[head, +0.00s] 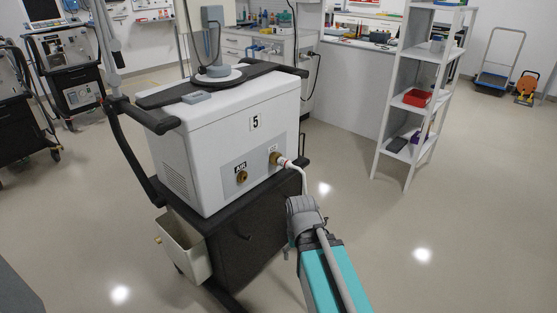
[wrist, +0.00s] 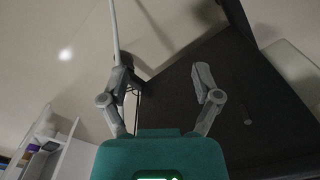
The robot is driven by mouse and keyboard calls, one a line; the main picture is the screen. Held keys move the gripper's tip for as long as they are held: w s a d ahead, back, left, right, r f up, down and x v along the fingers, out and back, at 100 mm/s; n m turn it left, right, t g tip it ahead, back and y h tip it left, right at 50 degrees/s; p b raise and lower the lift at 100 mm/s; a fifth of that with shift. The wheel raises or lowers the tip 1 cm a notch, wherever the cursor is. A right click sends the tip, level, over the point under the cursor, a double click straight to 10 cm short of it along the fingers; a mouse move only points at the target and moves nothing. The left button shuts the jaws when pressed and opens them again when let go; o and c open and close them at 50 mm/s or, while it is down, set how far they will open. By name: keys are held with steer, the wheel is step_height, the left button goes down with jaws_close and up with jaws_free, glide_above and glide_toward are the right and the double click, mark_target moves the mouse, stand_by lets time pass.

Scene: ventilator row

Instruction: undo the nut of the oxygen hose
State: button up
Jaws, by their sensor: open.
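The white ventilator (head: 200,150), marked 5, stands on a dark cart. The brass nut of the oxygen hose (head: 275,158) is at the right port on its front panel. The nut is not identifiable there.
A brass AIR fitting (head: 241,177) sits left of the oxygen port. The dark cart (head: 245,235) has a white bin (head: 183,247) at its left and a black handle (head: 145,117). A white shelf (head: 408,100) stands at the right. The floor between is clear.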

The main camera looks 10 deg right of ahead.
steer(key=shift+o, duration=0.3)
steer(key=shift+w+a+r+m, duration=0.1)
steer(key=shift+w+r+m, duration=0.15)
steer(key=shift+r+m, duration=0.1)
steer(key=m+t+y+p, duration=0.65)
steer(key=m+p, duration=1.25)
steer(key=m, duration=1)
glide_toward(281, 157)
steer(key=shift+n+v, duration=0.25)
steer(key=shift+v, duration=0.6)
steer(key=shift+w+f+b, duration=0.15)
steer(key=shift+b, duration=0.15)
steer(key=b+x, duration=0.7)
steer(key=x, duration=0.3)
steer(key=shift+w+a+f+b, duration=0.1)
steer(key=shift+a+f+b, duration=0.1)
steer(key=shift+f+b, duration=0.15)
steer(key=shift+b+x, duration=0.85)
steer(key=shift+x, duration=0.5)
steer(key=shift+a+r, duration=0.1)
